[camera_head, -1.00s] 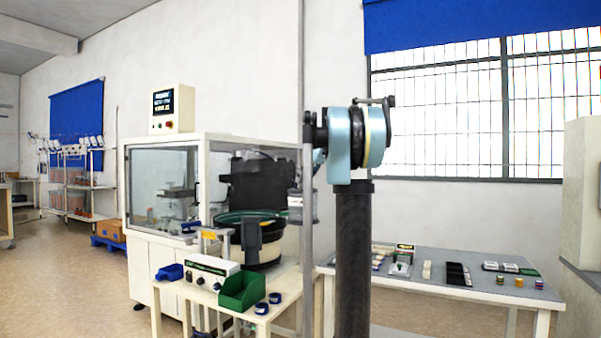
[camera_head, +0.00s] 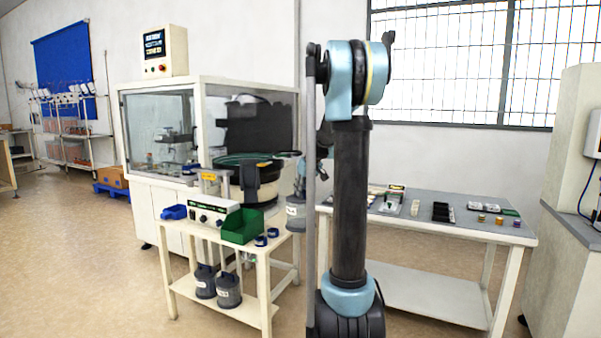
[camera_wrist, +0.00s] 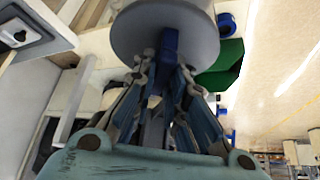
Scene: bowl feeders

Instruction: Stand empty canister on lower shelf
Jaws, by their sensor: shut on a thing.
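A grey canister (camera_head: 296,217) with a pale label hangs upright beside the bowl feeder in the head view. Its grey body also fills the top of the wrist view (camera_wrist: 165,38). My gripper (camera_wrist: 163,78) is shut on its blue handle part; in the head view the gripper is mostly hidden behind my arm. The small feeder table has a lower shelf (camera_head: 252,308) near the floor. Two dark grey canisters, one (camera_head: 205,282) behind the other (camera_head: 229,291), stand on that shelf. The held canister is apart from the shelf and higher than it.
A green bin (camera_head: 243,226), a blue bin (camera_head: 174,212) and a control box (camera_head: 211,211) sit on the small table top. The bowl feeder (camera_head: 255,183) stands behind. A grey-topped table (camera_head: 455,225) with small parts and its own lower shelf (camera_head: 425,292) is at right.

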